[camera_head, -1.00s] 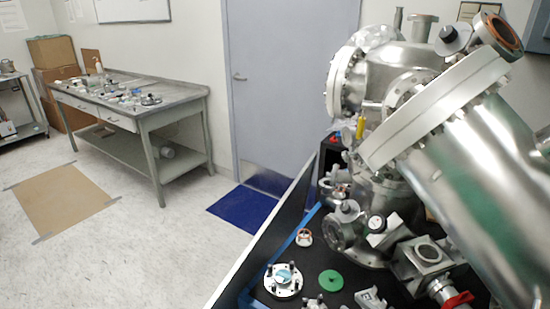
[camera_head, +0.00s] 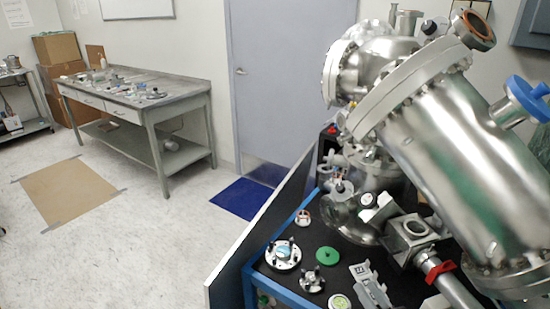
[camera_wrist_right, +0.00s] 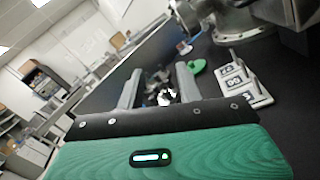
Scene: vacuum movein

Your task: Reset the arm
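My right gripper (camera_wrist_right: 159,70) shows in the right wrist view. Its two grey fingers stand apart over the dark cart top, with nothing clearly held between them. Small metal parts show beyond and between the fingers; whether any touches them is hard to tell. A green disc (camera_wrist_right: 197,66) lies to the right of the fingertips. White display units (camera_wrist_right: 236,82) lie farther right. I cannot make out either gripper clearly in the head view, and my left gripper is not seen.
A large steel vacuum chamber (camera_head: 455,165) stands over the cart at right. A bolted flange (camera_head: 283,254), the green disc (camera_head: 327,256) and other small parts lie in front of it. A workbench (camera_head: 145,97) stands back left.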

